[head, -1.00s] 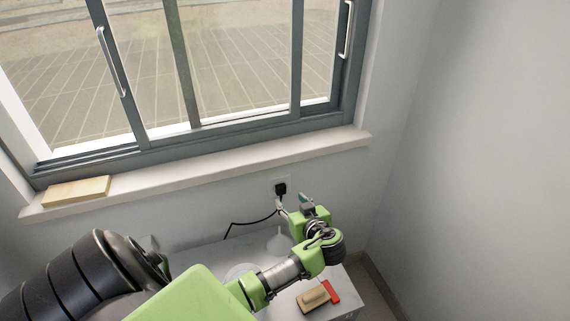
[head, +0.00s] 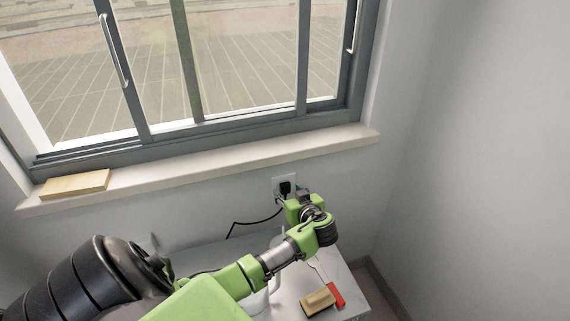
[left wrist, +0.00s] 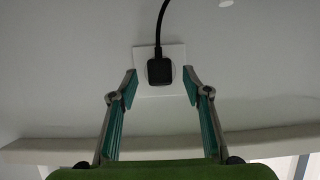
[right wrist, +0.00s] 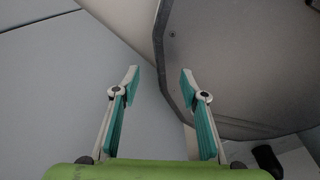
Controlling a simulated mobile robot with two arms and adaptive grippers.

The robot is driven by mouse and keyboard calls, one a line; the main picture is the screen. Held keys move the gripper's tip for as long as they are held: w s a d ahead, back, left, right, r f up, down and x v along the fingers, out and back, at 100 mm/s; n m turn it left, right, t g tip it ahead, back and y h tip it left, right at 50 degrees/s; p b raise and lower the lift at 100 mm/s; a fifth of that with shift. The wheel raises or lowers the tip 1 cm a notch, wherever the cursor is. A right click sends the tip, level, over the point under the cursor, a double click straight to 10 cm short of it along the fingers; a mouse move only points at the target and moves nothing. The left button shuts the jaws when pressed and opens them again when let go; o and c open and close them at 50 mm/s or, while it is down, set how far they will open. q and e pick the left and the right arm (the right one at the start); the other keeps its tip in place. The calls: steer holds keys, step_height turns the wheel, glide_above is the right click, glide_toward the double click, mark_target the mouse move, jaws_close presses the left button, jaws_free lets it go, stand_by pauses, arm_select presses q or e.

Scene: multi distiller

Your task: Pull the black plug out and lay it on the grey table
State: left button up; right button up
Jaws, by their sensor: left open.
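The black plug (head: 285,188) sits in a white wall socket (head: 276,184) below the window sill, with its black cord (head: 250,222) running down to the left. In the left wrist view the plug (left wrist: 159,70) is between the open fingers of my left gripper (left wrist: 160,82), with a gap on each side. In the head view my left gripper is mostly hidden behind its green wrist, close to the socket. The grey table (head: 290,285) is below my left arm. My right gripper (right wrist: 160,80) is open and empty in the right wrist view; it does not show in the head view.
On the table lie a tan block-like brush (head: 317,300) and a red item (head: 337,294). A white object on the table is partly hidden by my arm. A wooden block (head: 75,185) rests on the window sill (head: 210,164). The right wall is bare.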

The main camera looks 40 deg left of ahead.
arm_select(q)
steer(key=shift+b+x, duration=0.4)
steer(key=shift+x, duration=0.55)
arm_select(e)
steer(key=shift+f, duration=0.75)
arm_select(q)
steer(key=shift+b, duration=0.3)
arm_select(e)
steer(key=shift+f, duration=0.25)
arm_select(q)
jaws_close()
steer(key=shift+d, duration=0.1)
steer(key=shift+d, duration=0.1)
arm_select(e)
steer(key=shift+r, duration=0.1)
arm_select(q)
steer(key=shift+s+d+p, duration=0.15)
steer(key=shift+s+d, duration=0.3)
steer(key=shift+d, duration=0.4)
steer(key=shift+s+d+p, duration=0.2)
steer(key=shift+s+d, duration=0.3)
steer(key=shift+d, duration=0.3)
steer(key=shift+s+d+p, duration=0.15)
steer(key=shift+s+d, duration=0.3)
steer(key=shift+d, duration=0.4)
arm_select(e)
steer(key=shift+r, duration=0.35)
